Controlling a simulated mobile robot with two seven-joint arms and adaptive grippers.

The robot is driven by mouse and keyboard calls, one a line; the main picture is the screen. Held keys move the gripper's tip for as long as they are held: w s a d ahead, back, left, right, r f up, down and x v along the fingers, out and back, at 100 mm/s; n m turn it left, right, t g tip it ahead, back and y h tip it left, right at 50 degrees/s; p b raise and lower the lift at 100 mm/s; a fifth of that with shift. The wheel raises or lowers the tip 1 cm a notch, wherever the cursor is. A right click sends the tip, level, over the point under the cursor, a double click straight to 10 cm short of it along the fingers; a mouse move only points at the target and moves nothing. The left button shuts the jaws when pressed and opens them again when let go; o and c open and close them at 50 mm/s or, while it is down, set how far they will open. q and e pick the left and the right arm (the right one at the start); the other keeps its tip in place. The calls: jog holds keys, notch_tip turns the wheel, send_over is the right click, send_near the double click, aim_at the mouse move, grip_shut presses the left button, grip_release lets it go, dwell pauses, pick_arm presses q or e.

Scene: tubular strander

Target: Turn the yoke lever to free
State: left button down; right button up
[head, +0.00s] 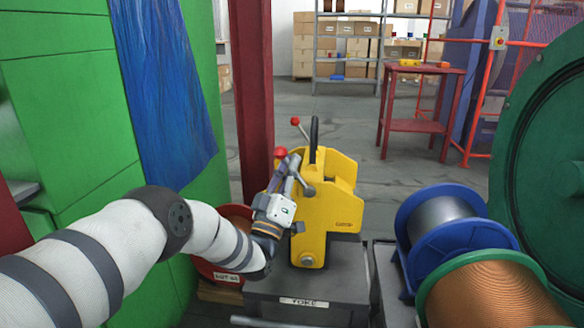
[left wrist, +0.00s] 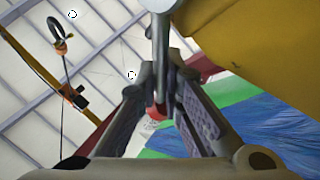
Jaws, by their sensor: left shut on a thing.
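The yellow yoke unit (head: 325,215) stands on a grey base with a plate reading YOKE (head: 304,302). A red knob (head: 280,153) shows at its left side, just above my left gripper (head: 293,180). My left gripper is shut on the metal yoke lever; the lever's rod (left wrist: 160,45) runs between the fingers in the left wrist view. A red knob (left wrist: 155,109) shows between the fingers there. My fingers hide part of the lever in the head view. My right gripper is not in view.
A second red-knobbed lever (head: 295,121) and a black upright handle (head: 314,135) rise behind and on top of the yoke. Blue (head: 450,235) and copper-wound (head: 490,295) spools stand to the right. A green cabinet wall (head: 60,100) and a dark red post (head: 253,85) stand left.

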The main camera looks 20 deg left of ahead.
pick_arm(q)
jog(key=shift+a+r, duration=0.35)
jog(key=shift+r, duration=0.05)
jog(key=c, duration=1.7)
grip_release()
jog(key=shift+s, duration=0.1)
jog(key=shift+f, duration=0.1)
jog(key=shift+f, duration=0.1)
jog(key=shift+s+d+f, duration=0.1)
jog(key=shift+f, duration=0.1)
jog(key=v, duration=1.1)
jog(key=shift+s, duration=0.25)
jog(key=shift+f, duration=0.15)
